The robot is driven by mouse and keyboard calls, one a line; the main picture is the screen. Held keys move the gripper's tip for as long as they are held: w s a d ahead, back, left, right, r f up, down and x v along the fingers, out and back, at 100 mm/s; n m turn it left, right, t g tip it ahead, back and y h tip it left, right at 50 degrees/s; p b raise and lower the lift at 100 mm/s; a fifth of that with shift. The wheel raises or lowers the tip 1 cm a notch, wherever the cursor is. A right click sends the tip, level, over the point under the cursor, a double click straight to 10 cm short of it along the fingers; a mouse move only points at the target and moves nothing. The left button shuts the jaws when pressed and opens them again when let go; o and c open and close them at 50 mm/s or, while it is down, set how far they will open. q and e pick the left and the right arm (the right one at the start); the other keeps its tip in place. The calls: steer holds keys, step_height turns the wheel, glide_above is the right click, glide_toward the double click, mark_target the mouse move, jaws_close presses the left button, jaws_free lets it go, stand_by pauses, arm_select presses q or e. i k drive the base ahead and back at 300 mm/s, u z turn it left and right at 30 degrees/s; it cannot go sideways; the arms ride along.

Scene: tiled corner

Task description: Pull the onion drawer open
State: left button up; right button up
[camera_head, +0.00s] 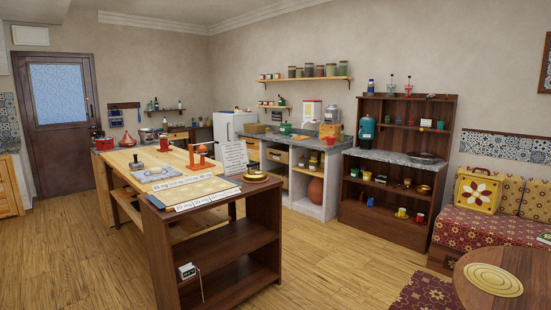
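Several drawer-like fronts show under the grey counter (340,147) by the back wall. One is a pale wooden front (252,150) just right of the fridge. Another is a wooden box or drawer (277,156) in the counter's middle bay, with a dark slot in its front. No label is readable, and I cannot tell which one is the onion drawer or whether onions are inside. Both are small and far off. Neither of my grippers is in view.
A dark wooden shelf unit (233,252) and a long wooden workbench (128,163) stand between me and the counter. A dark hutch (383,228) is right of the counter. A round table (530,268) is at front right. Wooden floor (330,262) is clear in the middle.

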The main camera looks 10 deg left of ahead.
mark_target(280, 153)
steer(key=z, duration=0.2)
steer(key=i, duration=7.15)
steer(key=u, duration=1.7)
steer(key=i, duration=2.8)
steer(key=z, duration=2.15)
